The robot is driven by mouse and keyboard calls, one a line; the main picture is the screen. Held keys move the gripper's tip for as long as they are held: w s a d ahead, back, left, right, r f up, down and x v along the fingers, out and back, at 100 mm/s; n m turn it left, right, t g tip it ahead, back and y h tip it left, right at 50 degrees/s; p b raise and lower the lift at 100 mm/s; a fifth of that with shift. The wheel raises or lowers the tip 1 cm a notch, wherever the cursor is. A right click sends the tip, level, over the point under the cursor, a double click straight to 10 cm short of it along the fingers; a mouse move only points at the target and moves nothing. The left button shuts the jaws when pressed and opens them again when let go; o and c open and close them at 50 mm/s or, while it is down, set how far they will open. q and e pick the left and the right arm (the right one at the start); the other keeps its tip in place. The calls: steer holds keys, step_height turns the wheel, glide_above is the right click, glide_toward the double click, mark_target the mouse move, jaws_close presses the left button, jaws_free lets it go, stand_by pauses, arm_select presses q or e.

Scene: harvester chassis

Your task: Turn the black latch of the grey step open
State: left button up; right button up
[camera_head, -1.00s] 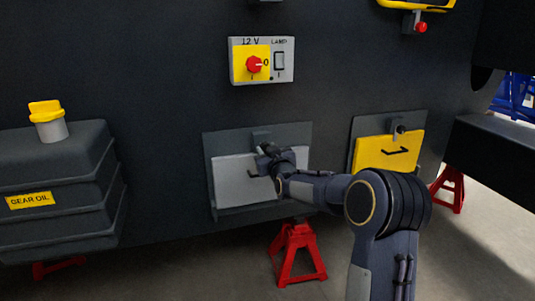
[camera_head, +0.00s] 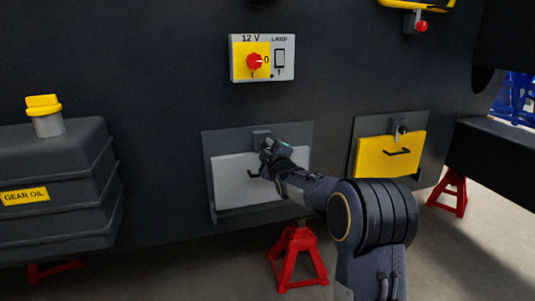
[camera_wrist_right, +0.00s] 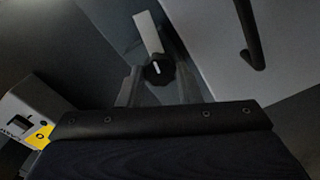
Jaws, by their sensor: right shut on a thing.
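The grey step (camera_head: 235,181) is a flat light panel with a black handle, set in a dark frame on the chassis wall. It also shows in the right wrist view (camera_wrist_right: 216,54). My right gripper (camera_head: 268,150) is at the top edge of the step, just below a small grey bracket, and hides the latch in the head view. In the right wrist view the black latch (camera_wrist_right: 157,70) is a dark faceted knob with a white mark, between the two fingers of my right gripper (camera_wrist_right: 158,84), which is shut on it. My left gripper is out of view.
A yellow step (camera_head: 388,157) with its own latch is to the right. The 12 V switch panel (camera_head: 287,72) is above. A gear oil tank (camera_head: 60,165) stands at the left. Red jack stands (camera_head: 297,257) are below.

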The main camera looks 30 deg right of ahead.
steer(key=shift+f+n+b, duration=0.1)
steer(key=shift+n+b, duration=0.35)
steer(key=shift+n, duration=0.85)
steer(key=o, duration=1)
steer(key=shift+c, duration=0.2)
steer(key=p+v, duration=0.1)
steer(key=v, duration=0.6)
steer(key=shift+s, duration=0.4)
steer(key=shift+a, duration=0.1)
